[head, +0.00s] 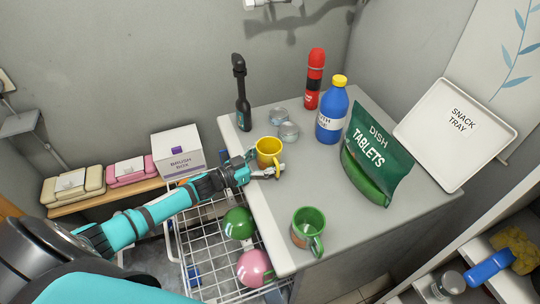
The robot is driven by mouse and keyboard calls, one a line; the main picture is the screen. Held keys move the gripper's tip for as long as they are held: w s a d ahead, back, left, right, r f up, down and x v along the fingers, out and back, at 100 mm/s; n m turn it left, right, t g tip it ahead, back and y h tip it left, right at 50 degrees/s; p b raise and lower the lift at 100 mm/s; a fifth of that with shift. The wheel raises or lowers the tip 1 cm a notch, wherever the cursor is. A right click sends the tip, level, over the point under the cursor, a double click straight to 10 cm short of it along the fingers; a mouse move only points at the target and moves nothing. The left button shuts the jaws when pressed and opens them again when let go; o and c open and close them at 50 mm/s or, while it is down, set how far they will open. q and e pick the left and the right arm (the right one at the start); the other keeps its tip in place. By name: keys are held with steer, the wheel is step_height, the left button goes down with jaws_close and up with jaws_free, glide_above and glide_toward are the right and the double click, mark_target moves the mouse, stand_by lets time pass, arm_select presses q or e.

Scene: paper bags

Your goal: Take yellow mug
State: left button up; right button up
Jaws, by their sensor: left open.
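The yellow mug (268,151) stands upright near the left edge of the grey counter. My left gripper (277,172) reaches in from the left and is at the mug's near side, with its fingers close to the mug's lower part. The left gripper is open. I cannot tell whether its fingers touch the mug. The mug's lower near side is partly hidden by the gripper. My right gripper is not in view.

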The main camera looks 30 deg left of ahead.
arm_select(q)
steer(key=shift+s, duration=0.1)
steer(key=shift+c, duration=0.2)
steer(key=c, duration=0.9)
steer(key=shift+c, duration=0.4)
steer(key=shift+r, duration=0.15)
